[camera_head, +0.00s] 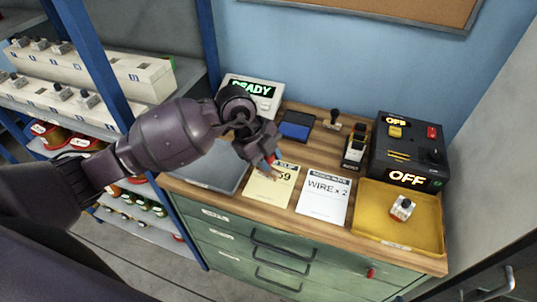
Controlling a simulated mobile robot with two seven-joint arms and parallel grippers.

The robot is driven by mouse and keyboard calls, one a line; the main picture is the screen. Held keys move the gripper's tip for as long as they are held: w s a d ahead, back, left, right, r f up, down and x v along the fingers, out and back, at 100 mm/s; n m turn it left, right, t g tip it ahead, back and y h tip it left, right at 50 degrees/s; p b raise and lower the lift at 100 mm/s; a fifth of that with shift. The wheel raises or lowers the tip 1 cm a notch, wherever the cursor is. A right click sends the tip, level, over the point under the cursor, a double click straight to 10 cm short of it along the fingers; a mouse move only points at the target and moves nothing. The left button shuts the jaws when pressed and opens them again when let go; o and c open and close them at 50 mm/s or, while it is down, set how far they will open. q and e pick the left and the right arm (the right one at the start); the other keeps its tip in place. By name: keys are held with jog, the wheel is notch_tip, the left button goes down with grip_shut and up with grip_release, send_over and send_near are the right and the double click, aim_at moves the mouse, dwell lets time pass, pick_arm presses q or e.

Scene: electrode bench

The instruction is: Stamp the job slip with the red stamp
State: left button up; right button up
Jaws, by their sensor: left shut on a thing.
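The yellow job slip (262,194) lies on the wooden bench top, with printed text and a number ending in 59. My left gripper (272,160) reaches in from the left and is over the slip's upper edge. It is shut on the red stamp (271,158), of which only a small red part shows. The stamp's lower end is hard to make out, so I cannot tell whether it touches the paper. A blue ink pad (297,126) lies behind the slip. My right gripper is not in view.
A white sheet reading WIRE x2 (323,196) lies right of the slip. A dark-handled stamp (332,119) stands behind. A black box with OFF displays (408,150) and a yellow tray (425,235) are at right. A READY display (252,92) stands at the back; a grey tray (218,178) lies left.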

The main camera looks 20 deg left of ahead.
pick_arm(q)
jog(key=n, duration=0.2)
jog(key=shift+n+t, duration=0.3)
jog(key=shift+t, duration=0.1)
jog(key=shift+f+b, duration=1)
jog(key=shift+f, duration=0.3)
notch_tip(320, 180, down, 3)
jog(key=b, duration=0.3)
jog(key=shift+f, duration=0.25)
jog(key=shift+f, duration=0.15)
